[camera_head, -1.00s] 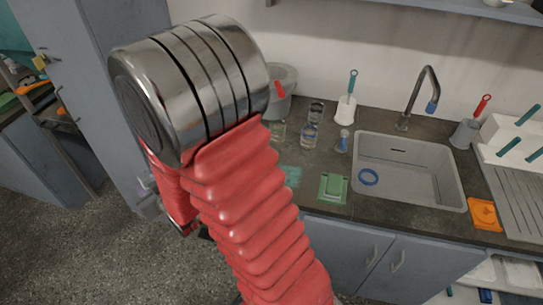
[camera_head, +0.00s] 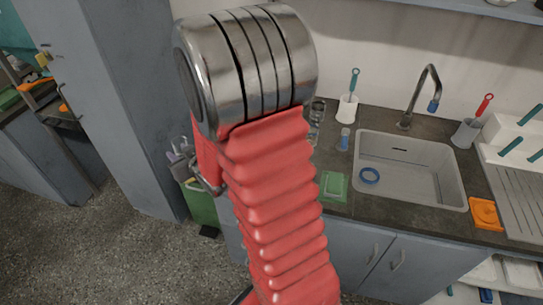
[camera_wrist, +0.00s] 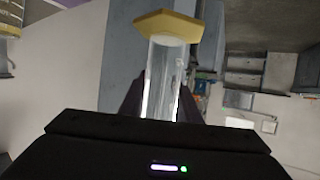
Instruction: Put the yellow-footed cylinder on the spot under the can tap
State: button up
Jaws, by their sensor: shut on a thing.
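The yellow-footed cylinder (camera_wrist: 163,75) is a clear glass tube with a yellow six-sided foot (camera_wrist: 168,25). It shows only in the wrist view, at the upper middle, with its foot at the end away from my wrist. My gripper (camera_wrist: 161,98) is shut on the glass tube, one dark finger on each side. In the head view my red and metal arm fills the middle and hides the gripper and the cylinder. I cannot make out the can tap or the spot under it in either view.
In the head view a dark counter holds a sink (camera_head: 410,175) with a curved tap (camera_head: 423,95), a white brush holder (camera_head: 347,108), a green pad (camera_head: 333,187) and an orange item (camera_head: 484,213). A green bin (camera_head: 203,204) stands on the floor, left of my arm.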

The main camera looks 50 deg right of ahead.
jog(key=s+d+r+m+h, duration=0.1)
jog(key=s+d, duration=0.3)
jog(key=d, duration=0.5)
jog(key=s+d+r+h, duration=0.1)
jog(key=s+d, duration=0.3)
jog(key=d, duration=0.6)
jog(key=s+d+r+m+h, duration=0.1)
jog(key=s+d, duration=0.4)
jog(key=d, duration=0.5)
jog(key=shift+m+g, duration=0.3)
jog(key=shift+f, duration=2.85)
jog(key=shift+f, duration=2.05)
jog(key=shift+f, duration=0.1)
jog(key=o, duration=1.2)
